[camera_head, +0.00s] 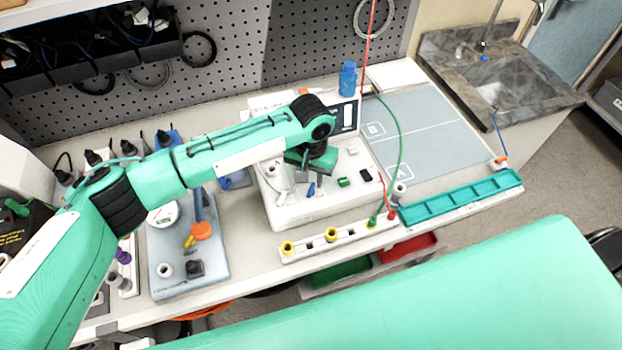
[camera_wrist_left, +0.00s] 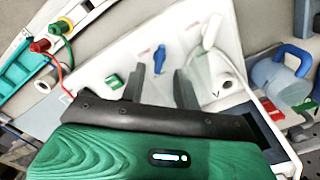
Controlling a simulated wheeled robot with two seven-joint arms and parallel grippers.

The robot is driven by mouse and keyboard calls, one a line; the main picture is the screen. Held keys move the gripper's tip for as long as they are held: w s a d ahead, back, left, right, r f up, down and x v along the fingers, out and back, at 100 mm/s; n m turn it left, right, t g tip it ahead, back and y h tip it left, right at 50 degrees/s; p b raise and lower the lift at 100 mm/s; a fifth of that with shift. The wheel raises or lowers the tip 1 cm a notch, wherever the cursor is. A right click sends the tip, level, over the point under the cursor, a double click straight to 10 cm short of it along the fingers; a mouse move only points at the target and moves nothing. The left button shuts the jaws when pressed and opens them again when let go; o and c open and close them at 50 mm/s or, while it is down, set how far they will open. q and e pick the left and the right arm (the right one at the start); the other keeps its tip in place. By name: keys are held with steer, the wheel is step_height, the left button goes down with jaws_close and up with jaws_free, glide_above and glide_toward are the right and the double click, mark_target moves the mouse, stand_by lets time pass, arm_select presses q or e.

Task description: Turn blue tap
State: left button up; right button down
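The blue tap (camera_head: 311,189) is a small blue handle on the front panel of the white pump unit (camera_head: 340,203), near the middle of the bench. In the left wrist view, the blue tap (camera_wrist_left: 159,58) stands just past my left gripper's fingertips, roughly in line with the gap between them. My left gripper (camera_head: 304,166) is above the panel in the head view, partly hidden by its wrist. In the left wrist view, the left gripper's two dark fingers (camera_wrist_left: 158,78) are apart with nothing between them. My right gripper is not in view.
A green block (camera_wrist_left: 114,82) sits left of the fingers. A green hose (camera_head: 400,140) arches at the panel's right, near a teal tray (camera_head: 400,213). A grey mat (camera_head: 425,130) at the right is clear.

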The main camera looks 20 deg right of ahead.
mark_target(311, 188)
arm_select(q)
steer(key=shift+f+p, duration=0.35)
steer(key=shift+f, duration=1.55)
jaws_close()
steer(key=m, duration=0.4)
steer(key=shift+r+m, duration=0.1)
steer(key=shift+m, duration=0.2)
steer(key=m, duration=0.5)
steer(key=shift+m, duration=0.3)
